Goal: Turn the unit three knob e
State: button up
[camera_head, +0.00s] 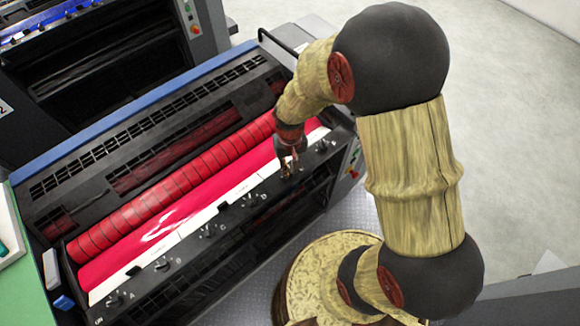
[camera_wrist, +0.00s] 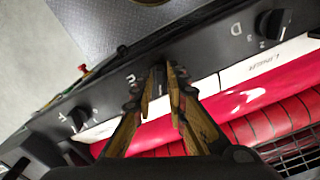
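Unit three is the dark printing unit with a red roller (camera_head: 170,180) and a row of lettered black knobs along its front ledge. My gripper (camera_head: 288,170) is at the ledge between knob D (camera_head: 248,201) and knob F (camera_head: 323,145), where knob e sits. In the wrist view, my gripper's fingers (camera_wrist: 166,74) are close together, with a narrow dark piece of knob e (camera_wrist: 165,71) between the tips. They appear shut on it; most of the knob is hidden. Knob D (camera_wrist: 271,24) and knob F (camera_wrist: 75,118) show on either side.
Knobs C (camera_head: 207,231), B (camera_head: 162,264) and A (camera_head: 113,298) line the ledge to the left. A black handle rail (camera_head: 277,43) stands at the unit's far end, and a small button panel (camera_head: 353,158) is at its right end. Open floor (camera_head: 515,150) lies to the right.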

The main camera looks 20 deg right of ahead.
grip_shut()
jog(key=shift+n, duration=0.3)
jog(key=n, duration=0.4)
jog(key=shift+d, duration=0.1)
jog(key=n, duration=0.5)
jog(key=shift+w, duration=0.1)
dwell(0.5)
jog(key=shift+o, duration=2)
grip_release()
